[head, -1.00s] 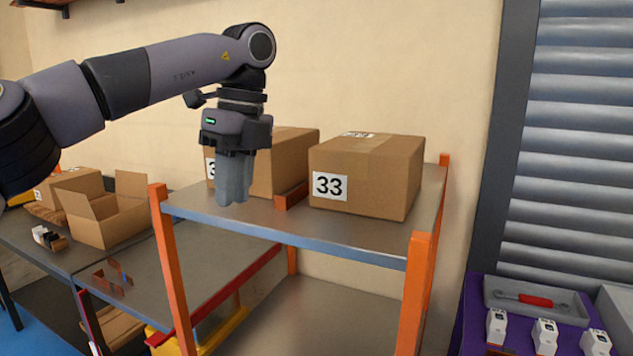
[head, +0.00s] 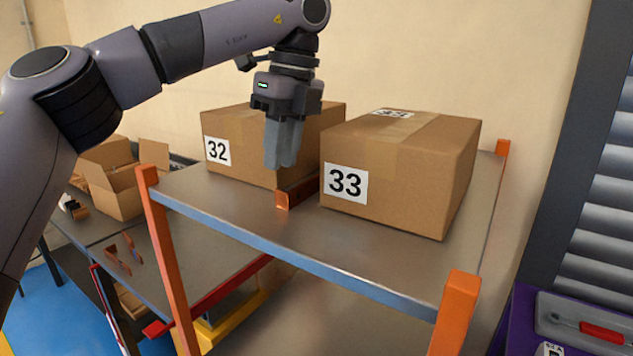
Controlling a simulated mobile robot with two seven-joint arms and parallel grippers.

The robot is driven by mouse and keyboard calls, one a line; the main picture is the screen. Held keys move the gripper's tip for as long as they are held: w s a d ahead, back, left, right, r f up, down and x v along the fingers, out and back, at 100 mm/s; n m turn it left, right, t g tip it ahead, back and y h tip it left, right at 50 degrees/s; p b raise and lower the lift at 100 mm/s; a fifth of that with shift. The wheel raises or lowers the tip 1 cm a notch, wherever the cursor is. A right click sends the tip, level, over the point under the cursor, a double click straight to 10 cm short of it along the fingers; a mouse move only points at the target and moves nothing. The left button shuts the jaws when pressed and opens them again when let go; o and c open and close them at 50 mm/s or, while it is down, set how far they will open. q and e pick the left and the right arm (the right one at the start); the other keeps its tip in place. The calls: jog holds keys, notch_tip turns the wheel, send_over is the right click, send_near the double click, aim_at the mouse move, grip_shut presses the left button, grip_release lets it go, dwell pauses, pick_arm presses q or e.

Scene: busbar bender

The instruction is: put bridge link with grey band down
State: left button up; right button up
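A copper-coloured bar-like piece (head: 284,199) lies on the upper shelf in the gap between the boxes marked 32 and 33. It may be the bridge link; no grey band can be made out on it. My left gripper (head: 280,163) points down, with its fingertips in front of box 32 and a little above the copper piece in the picture. No part shows in its grey fingers. The fingers overlap in this view, so their opening cannot be judged. My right gripper is out of view.
Box 32 (head: 238,150) and box 33 (head: 398,178) stand on the metal shelf (head: 240,222) with orange posts. Its front strip is clear. Bent copper pieces (head: 120,260) and an open carton (head: 117,190) are on the lower left table. A purple-covered bench (head: 520,325) stands at right.

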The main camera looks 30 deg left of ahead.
aim_at(278, 192)
pick_arm(q)
jog(key=shift+s+a+f, duration=0.1)
jog(key=shift+s+f, duration=0.1)
jog(key=shift+f, duration=1.15)
jog(key=shift+s+a+f, duration=0.1)
jog(key=shift+s+f, duration=0.05)
jog(key=shift+f, duration=1.2)
grip_shut()
jog(key=shift+d, duration=0.1)
